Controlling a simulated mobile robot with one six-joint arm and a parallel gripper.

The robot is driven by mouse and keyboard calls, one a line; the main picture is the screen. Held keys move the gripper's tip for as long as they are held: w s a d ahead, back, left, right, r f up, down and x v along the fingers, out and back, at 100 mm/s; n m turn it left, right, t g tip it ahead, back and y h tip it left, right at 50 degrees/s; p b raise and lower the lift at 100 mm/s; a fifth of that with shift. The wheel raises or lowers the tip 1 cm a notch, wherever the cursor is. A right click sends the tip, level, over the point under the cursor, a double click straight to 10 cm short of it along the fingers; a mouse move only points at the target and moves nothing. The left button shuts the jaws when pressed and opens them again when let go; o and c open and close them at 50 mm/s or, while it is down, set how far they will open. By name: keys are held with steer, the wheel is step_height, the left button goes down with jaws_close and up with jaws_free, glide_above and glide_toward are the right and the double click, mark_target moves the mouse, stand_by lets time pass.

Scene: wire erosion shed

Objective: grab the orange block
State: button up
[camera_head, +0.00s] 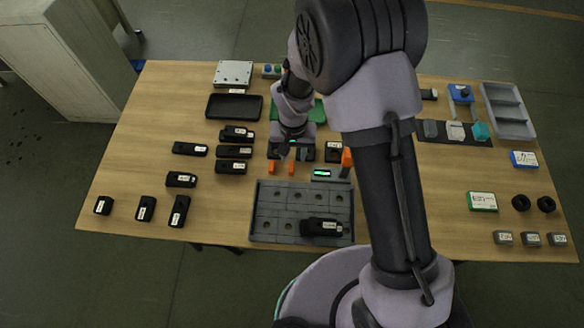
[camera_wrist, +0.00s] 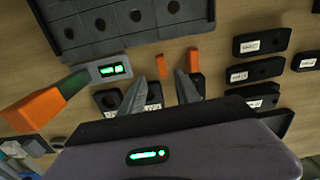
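An orange block (camera_head: 346,157) stands just right of my gripper, by a small grey unit with a lit green display. In the wrist view the block (camera_wrist: 32,110) is large at the left, joined to or touching a dark green piece beside that unit. Two smaller orange pieces, left (camera_head: 272,167) and right (camera_head: 291,168), show just below my gripper; they also show near the fingertips in the wrist view, at right (camera_wrist: 194,60) and left (camera_wrist: 153,93). My gripper (camera_head: 292,154) is open over the table; its two fingers (camera_wrist: 171,71) are apart with nothing held between them.
A grey tray with round holes (camera_head: 265,226) lies at the front, a black labelled part (camera_head: 321,227) in it. Several black parts (camera_head: 232,166) lie left of my gripper. A black tray (camera_head: 233,107) is behind them. My arm hides part of the table's middle.

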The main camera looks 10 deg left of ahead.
mark_target(291, 167)
steer(key=f+b, duration=0.1)
steer(key=f, duration=0.1)
steer(key=f+b, duration=0.1)
steer(key=f, duration=0.2)
steer(key=shift+s+a+f, duration=0.15)
steer(key=shift+a+f, duration=0.05)
steer(key=shift+f, duration=0.1)
steer(key=shift+r, duration=0.1)
steer(key=shift+c, duration=0.9)
jaws_close()
